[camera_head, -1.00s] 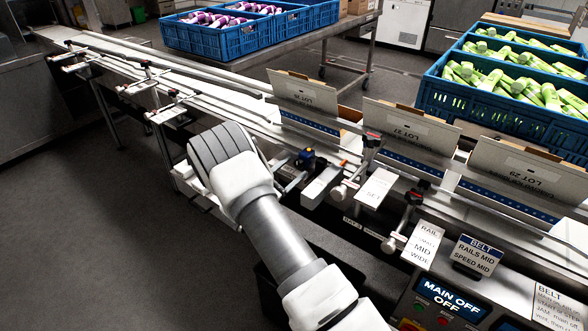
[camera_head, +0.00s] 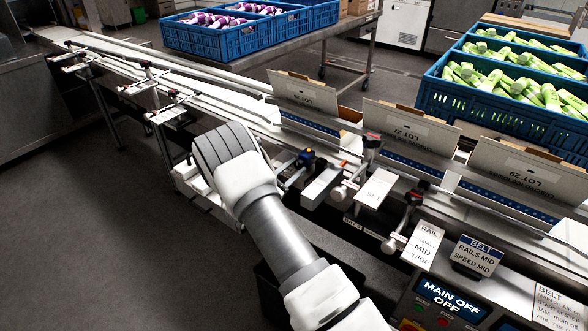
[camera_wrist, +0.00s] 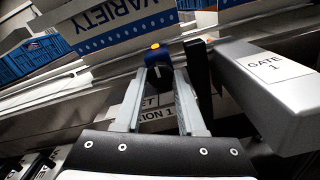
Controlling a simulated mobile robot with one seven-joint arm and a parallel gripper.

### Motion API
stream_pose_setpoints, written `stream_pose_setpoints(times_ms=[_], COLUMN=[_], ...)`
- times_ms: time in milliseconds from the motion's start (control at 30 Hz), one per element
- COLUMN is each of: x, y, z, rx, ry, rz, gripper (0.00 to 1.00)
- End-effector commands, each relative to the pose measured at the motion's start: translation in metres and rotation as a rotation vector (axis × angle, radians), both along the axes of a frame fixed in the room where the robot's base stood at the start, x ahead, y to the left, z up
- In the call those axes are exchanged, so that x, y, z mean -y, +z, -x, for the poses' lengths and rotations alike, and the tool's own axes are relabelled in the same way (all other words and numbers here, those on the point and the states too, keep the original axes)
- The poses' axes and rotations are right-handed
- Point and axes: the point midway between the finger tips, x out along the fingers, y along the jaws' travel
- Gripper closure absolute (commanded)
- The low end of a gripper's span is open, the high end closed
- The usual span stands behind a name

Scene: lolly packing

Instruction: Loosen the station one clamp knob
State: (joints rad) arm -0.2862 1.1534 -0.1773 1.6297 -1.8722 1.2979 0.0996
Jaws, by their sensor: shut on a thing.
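The clamp knob (camera_wrist: 157,58) is dark blue with a yellow spot on top. In the wrist view it sits between the tips of my gripper (camera_wrist: 167,74), which is shut on it. In the head view the blue knob (camera_head: 308,155) shows just right of my wrist, beside the conveyor rail. My wrist hides most of the gripper in that view. A label partly reading "ION 1" (camera_wrist: 155,113) shows between the fingers, partly covered by them.
A grey box marked "GATE 1" (camera_wrist: 270,85) stands close to the right of my fingers. A dark upright part (camera_wrist: 199,75) is beside the right finger. A "VARIETY" carton (camera_wrist: 125,25) is behind the knob. Other white-knobbed clamps (camera_head: 340,191) line the rail.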

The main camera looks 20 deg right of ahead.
Motion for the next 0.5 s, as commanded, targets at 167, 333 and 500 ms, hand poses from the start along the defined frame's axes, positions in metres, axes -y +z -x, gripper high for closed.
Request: stream_pose_setpoints(times_ms=[167,333,500], x=[-0.0008,-0.0009,-0.0015], y=[-0.0003,-0.0001,0.0002], z=[0.0,0.0,-0.0001], rx=[-0.022,-0.084,-0.188], ry=[0.001,0.002,0.003], rz=[0.014,0.056,0.126], gripper=[1.0,1.0,1.0])
